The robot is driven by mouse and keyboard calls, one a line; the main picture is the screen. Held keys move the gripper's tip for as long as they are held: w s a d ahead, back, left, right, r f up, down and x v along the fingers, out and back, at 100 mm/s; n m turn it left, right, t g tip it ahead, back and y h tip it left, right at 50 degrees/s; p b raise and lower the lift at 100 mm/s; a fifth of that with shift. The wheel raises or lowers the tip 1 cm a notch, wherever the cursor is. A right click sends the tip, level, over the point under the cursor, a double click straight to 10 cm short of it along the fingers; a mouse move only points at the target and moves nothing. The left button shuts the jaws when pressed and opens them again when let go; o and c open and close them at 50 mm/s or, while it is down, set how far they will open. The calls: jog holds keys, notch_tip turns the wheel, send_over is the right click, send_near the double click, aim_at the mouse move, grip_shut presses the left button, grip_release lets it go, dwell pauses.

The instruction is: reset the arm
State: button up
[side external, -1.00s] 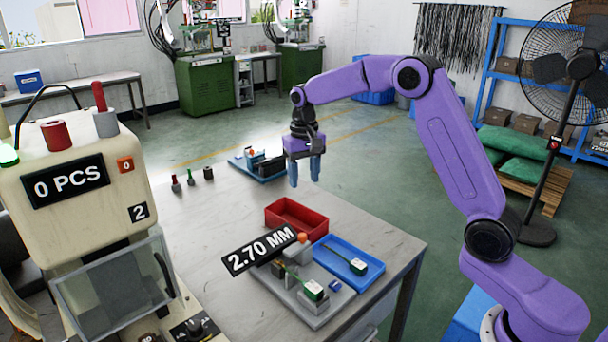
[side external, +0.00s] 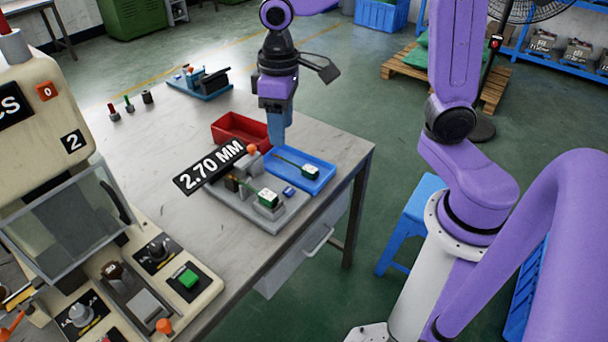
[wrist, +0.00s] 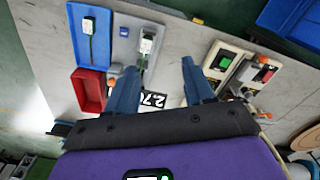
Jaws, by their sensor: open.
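My gripper (side external: 278,138) hangs fingers-down above the table, close to the red and blue trays in the side view; its exact height is hard to tell. In the wrist view my gripper (wrist: 160,76) has its two blue fingers spread wide, with nothing held between them. The fingers are over the table near the 2.70 MM label (wrist: 154,99), which also shows in the side view (side external: 209,167).
A red tray (side external: 222,133) and a blue tray (side external: 326,178) sit beside a grey gauge fixture (side external: 278,222). White-headed parts lie on the blue tray and fixture. A cream machine (side external: 60,120) stands left. A blue fixture (side external: 208,92) is at the back. The table's left-middle is mostly clear.

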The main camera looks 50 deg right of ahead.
jog(key=s+d+f+n, duration=0.1)
jog(key=s+d+n, duration=0.1)
jog(key=s, duration=0.8)
jog(key=s+d+f+n, duration=0.1)
jog(key=s+d+n, duration=0.1)
jog(key=s+n, duration=0.3)
jog(key=s, duration=0.4)
jog(key=shift+s+d+f, duration=0.3)
jog(key=shift+s, duration=0.1)
